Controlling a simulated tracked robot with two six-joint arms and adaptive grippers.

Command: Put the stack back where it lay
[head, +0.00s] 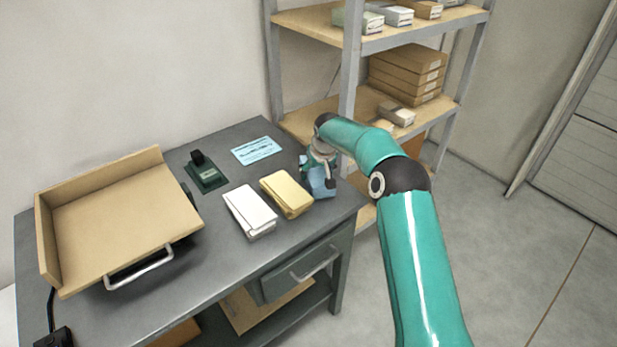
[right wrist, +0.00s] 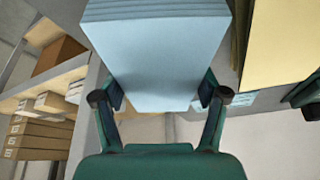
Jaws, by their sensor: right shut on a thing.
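A light blue paper stack (head: 317,184) is at the right end of the grey table, to the right of the yellow stack. My right gripper (head: 322,172) is shut on it; in the right wrist view the blue stack (right wrist: 155,50) sits between the two fingers (right wrist: 160,98). Whether it touches the tabletop is hard to tell. A yellow stack (head: 286,194) lies to its left and also shows in the right wrist view (right wrist: 280,45). A white stack (head: 250,212) lies left of the yellow one. My left gripper is not in view.
The grey table (head: 225,143) holds a tan tray-like board (head: 120,220) with raised walls at left, a dark green device (head: 205,176) and a blue printed sheet (head: 256,150). A metal shelf rack (head: 350,70) with boxes (head: 410,75) stands close behind the gripper.

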